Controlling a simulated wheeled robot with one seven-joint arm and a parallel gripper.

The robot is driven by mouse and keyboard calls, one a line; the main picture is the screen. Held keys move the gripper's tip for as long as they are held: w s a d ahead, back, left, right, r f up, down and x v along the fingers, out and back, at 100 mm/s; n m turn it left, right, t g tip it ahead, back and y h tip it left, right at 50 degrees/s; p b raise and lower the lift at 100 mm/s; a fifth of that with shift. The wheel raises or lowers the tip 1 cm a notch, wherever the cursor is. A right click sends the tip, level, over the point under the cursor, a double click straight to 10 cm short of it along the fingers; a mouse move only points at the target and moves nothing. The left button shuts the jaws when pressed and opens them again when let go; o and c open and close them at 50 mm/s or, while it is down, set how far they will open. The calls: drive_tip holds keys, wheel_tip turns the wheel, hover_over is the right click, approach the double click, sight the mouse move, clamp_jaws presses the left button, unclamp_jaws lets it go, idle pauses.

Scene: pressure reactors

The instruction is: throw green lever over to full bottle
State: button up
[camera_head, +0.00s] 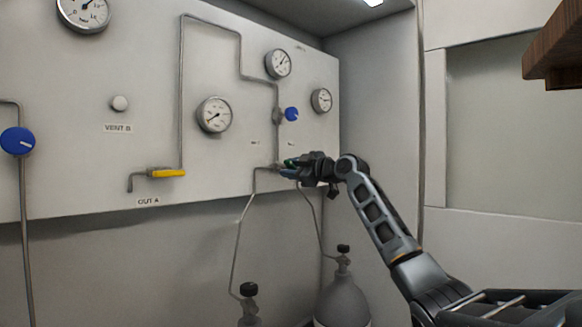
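The green lever (290,162) is small in view on the panel, at the pipe junction above the two bottles, and mostly covered by my gripper. My gripper (287,169) reaches in from the right and is right at the lever. Whether its fingers touch or close on the lever is too small to tell. Two grey gas bottles with black valve knobs stand below: the left bottle (249,318) is cut off by the frame bottom, the right bottle (343,300) shows its shoulder. A thin pipe runs from the junction to each. I cannot tell which bottle is full.
The panel (90,180) carries several gauges, including one left of the lever (214,115), a blue knob (291,114) just above it, and a yellow lever (167,173) at OUT A. A wooden edge (555,55) juts in at upper right.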

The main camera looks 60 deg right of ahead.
drive_tip(key=shift+w, duration=0.2)
drive_tip(key=shift+c, duration=0.2)
clamp_jaws()
